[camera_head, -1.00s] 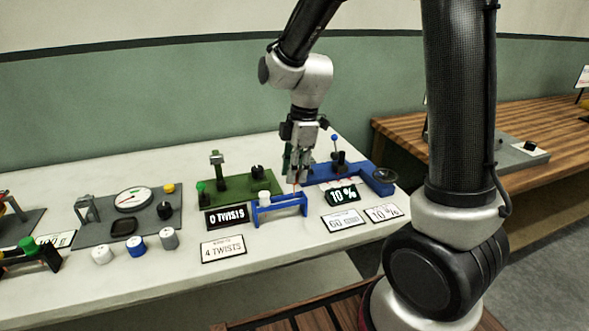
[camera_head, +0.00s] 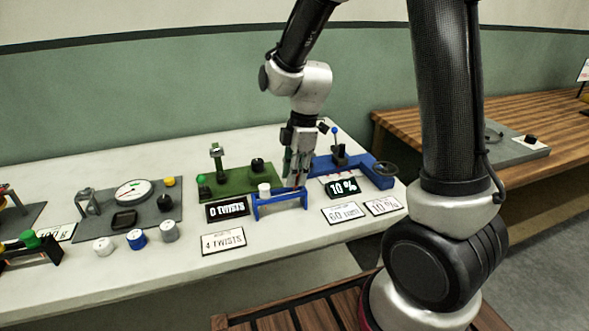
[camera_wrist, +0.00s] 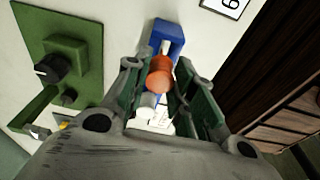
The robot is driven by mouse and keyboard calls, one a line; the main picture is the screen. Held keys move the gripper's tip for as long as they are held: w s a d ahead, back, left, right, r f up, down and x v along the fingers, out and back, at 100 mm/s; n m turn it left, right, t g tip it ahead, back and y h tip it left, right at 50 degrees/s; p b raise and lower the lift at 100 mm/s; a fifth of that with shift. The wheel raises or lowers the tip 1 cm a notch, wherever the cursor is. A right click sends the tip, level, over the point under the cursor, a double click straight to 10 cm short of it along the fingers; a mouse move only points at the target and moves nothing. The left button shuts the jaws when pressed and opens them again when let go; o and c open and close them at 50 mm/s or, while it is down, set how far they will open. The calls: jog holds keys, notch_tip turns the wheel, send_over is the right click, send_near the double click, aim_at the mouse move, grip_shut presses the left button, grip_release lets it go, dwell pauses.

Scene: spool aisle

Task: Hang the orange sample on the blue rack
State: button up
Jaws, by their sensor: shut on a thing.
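The orange sample (camera_wrist: 159,74) is between the fingers of my gripper (camera_wrist: 158,70) in the wrist view. My gripper (camera_head: 296,180) is shut on it. The blue rack (camera_head: 279,205) stands on the white table, directly under my fingertips. In the wrist view the rack (camera_wrist: 167,32) shows behind the orange sample, and the sample overlaps its bar. I cannot tell whether the sample touches the bar. A white sample (camera_head: 264,189) is on the left part of the rack; it also shows in the wrist view (camera_wrist: 147,104). In the head view the fingers mostly hide the orange sample.
A green device (camera_head: 236,181) stands left of the rack and a blue device (camera_head: 352,168) stands behind right. White, blue and grey spools (camera_head: 137,239) stand at left.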

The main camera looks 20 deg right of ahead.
jog(key=shift+f, duration=1)
jog(key=o, duration=1)
jog(key=shift+c, duration=0.2)
notch_tip(320, 180, up, 12)
jog(key=d, duration=0.1)
jog(key=shift+d, duration=0.4)
